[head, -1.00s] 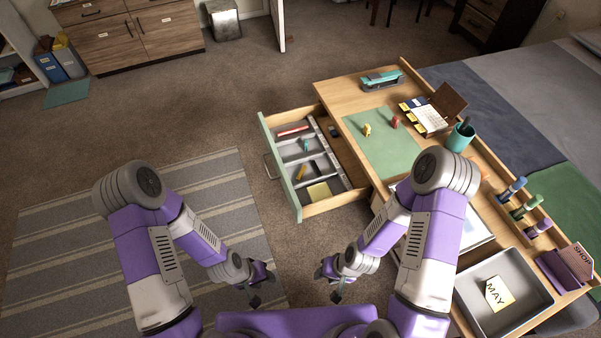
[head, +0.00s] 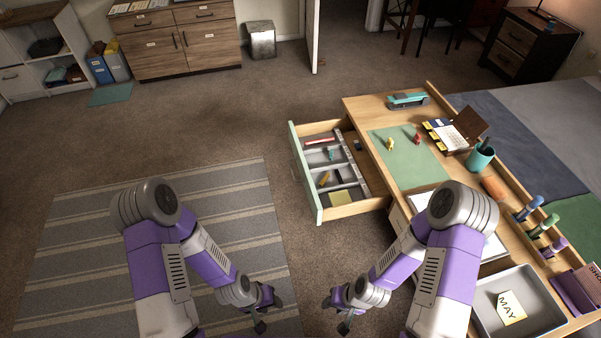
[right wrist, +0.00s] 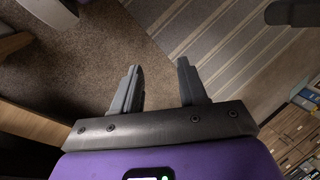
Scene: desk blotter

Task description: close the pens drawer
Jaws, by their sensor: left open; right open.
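The pens drawer (head: 309,193) is pulled out from the left side of the desk. It has a pale green front with a handle on its outer face. Inside is a grey divided tray (head: 352,167) with a red pen and several small items, plus a yellow sticky pad (head: 341,198). My left gripper (head: 262,322) is open and empty, below and left of the drawer. My right gripper (head: 343,322) is open and empty, below the drawer near the desk's front. Its two fingers are apart in the right wrist view (right wrist: 158,82), over bare carpet and striped rug.
The desk top (head: 375,112) holds a green blotter (head: 410,160), two small figures, a stapler, a calendar, a teal cup (head: 480,157) and a grey tray (head: 480,308). A striped rug (head: 90,240) lies at left.

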